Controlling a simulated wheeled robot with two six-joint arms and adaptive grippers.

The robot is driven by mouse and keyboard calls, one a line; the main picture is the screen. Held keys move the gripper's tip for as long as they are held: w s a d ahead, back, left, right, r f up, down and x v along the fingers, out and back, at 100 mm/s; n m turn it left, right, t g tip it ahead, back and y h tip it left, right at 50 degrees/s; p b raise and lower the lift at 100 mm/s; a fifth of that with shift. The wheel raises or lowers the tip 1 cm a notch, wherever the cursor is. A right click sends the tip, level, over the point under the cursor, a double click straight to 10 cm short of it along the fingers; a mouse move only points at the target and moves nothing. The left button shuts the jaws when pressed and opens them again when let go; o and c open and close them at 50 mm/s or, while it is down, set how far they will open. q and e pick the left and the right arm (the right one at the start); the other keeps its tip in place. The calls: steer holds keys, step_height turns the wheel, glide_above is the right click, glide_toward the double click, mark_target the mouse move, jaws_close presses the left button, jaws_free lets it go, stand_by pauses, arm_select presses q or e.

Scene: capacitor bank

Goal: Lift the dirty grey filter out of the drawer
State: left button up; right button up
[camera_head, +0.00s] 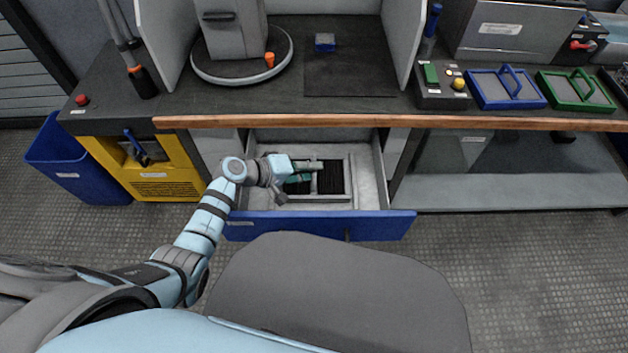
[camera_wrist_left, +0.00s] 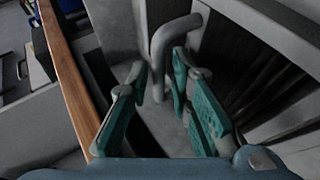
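The dirty grey filter (camera_head: 349,181) lies in the open blue-fronted drawer (camera_head: 367,227). It has a pale grey frame and dark pleats, which also show at the right of the left wrist view (camera_wrist_left: 262,75). A bent grey tube handle (camera_wrist_left: 164,38) stands up from it. My left gripper (camera_head: 305,173) is over the left part of the filter, inside the drawer's outline. In the left wrist view my left gripper (camera_wrist_left: 160,88) has its teal-padded fingers apart, with the handle's bend just beyond and between the tips. Contact cannot be told. My right gripper is not in view.
A wooden counter edge (camera_head: 470,122) runs above the drawer. Blue (camera_head: 507,88) and green (camera_head: 577,91) framed filters with handles lie on the counter at the right. A blue bin (camera_head: 75,165) and a yellow cabinet (camera_head: 150,170) stand left. The round platform (camera_head: 243,72) holds a grey unit.

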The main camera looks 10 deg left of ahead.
arm_select(q)
jaws_close()
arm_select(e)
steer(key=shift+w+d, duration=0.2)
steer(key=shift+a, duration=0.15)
arm_select(q)
steer(key=shift+r, duration=0.15)
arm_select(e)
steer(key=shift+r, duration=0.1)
